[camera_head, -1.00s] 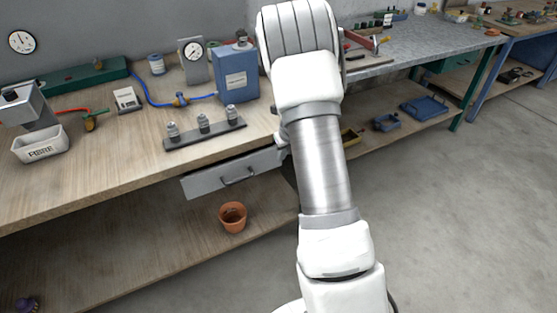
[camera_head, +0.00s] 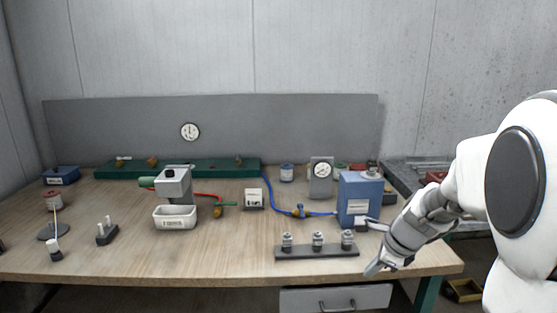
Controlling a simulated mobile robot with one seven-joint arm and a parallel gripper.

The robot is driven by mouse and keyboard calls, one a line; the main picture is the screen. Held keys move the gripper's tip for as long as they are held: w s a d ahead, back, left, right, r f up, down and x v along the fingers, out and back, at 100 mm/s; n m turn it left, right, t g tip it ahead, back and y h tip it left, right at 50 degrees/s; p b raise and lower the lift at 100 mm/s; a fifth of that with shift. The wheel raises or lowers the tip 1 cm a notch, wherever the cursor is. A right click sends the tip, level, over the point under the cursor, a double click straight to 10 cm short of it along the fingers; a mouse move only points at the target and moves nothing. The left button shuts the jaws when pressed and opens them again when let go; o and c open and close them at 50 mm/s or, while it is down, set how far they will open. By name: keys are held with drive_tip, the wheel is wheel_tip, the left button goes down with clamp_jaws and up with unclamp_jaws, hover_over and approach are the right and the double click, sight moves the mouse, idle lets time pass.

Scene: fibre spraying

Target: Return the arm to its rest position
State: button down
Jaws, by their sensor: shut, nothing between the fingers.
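My arm enters from the right edge in the head camera view, bent, with its white links near the camera. My gripper (camera_head: 368,248) is at its lower left end, by the right front part of the workbench (camera_head: 130,264), in front of the blue box (camera_head: 361,196). The gripper looks shut and nothing shows in it. Whether it touches the blue box or bench cannot be told from this view.
A dark rack with several metal fittings (camera_head: 317,251) lies just left of my gripper. A grey drawer (camera_head: 336,298) is under the bench front. The bench's front left middle is clear.

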drive_tip(key=s+a+r+n, duration=0.2)
drive_tip(key=s+r+n, duration=0.1)
drive_tip(key=s+n, duration=0.4)
drive_tip(key=s+a+r+n+h, duration=0.1)
drive_tip(key=s+r+n, duration=0.3)
drive_tip(key=s+n, duration=0.4)
drive_tip(key=s+a+r+n, duration=0.3)
drive_tip(key=s+a+n, duration=0.1)
drive_tip(key=s+n, duration=0.4)
drive_tip(key=shift+s+r+t+h+p, duration=0.25)
drive_tip(key=shift+r+t+h+p, duration=0.1)
drive_tip(key=shift+t+h+p, duration=0.1)
